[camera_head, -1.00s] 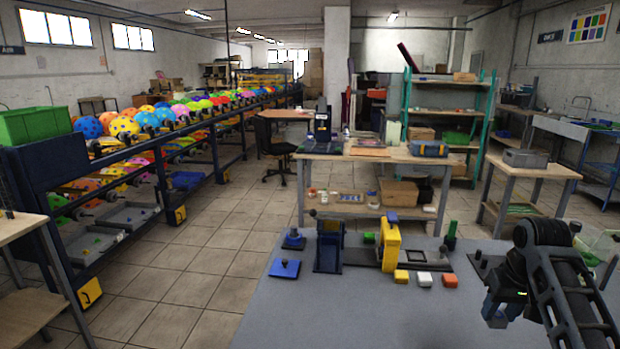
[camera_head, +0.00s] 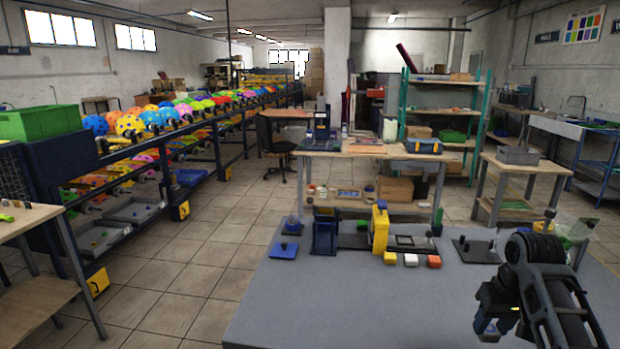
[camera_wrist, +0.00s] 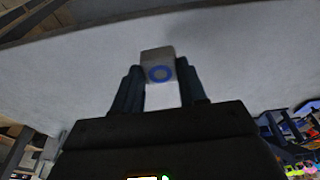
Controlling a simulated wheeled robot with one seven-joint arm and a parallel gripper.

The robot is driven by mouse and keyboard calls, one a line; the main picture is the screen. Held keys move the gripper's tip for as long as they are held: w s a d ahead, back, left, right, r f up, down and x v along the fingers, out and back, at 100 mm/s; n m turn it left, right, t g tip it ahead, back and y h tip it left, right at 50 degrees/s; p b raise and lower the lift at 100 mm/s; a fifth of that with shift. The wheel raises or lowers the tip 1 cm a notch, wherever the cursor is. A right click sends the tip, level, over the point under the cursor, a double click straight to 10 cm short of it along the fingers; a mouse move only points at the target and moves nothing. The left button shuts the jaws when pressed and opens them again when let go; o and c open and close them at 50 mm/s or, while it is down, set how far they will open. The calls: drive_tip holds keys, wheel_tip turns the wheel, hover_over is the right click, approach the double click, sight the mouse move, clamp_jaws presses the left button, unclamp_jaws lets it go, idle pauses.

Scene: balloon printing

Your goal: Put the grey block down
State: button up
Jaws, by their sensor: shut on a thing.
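My gripper (camera_wrist: 160,95) is shut on the grey block (camera_wrist: 157,54), which shows a blue ring on its face in the wrist view. The block sits between the two dark fingertips. In the head view my gripper (camera_head: 488,326) is at the lower right, over the right part of the grey table (camera_head: 340,305). The block is small and mostly hidden there. I cannot tell whether it touches the table.
Yellow, white and orange blocks (camera_head: 411,260) stand in a row near a yellow frame (camera_head: 380,230). A blue plate (camera_head: 284,250) lies left, and a dark plate with pegs (camera_head: 475,249) lies right. The table's front middle is clear.

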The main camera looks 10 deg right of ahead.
drive_tip(key=s+a+f+n, duration=0.1)
drive_tip(key=s+a+f, duration=0.2)
drive_tip(key=a, duration=0.4)
drive_tip(key=s+a+f+n+b, duration=0.1)
drive_tip(key=s+a+f, duration=0.3)
drive_tip(key=a+f, duration=0.2)
drive_tip(key=s+a+f, duration=0.4)
drive_tip(key=a+f, duration=0.1)
drive_tip(key=a, duration=0.4)
drive_tip(key=shift+a+f+n+y+b, duration=0.15)
drive_tip(key=shift+a+n+y+b, duration=0.15)
drive_tip(key=shift+n, duration=0.1)
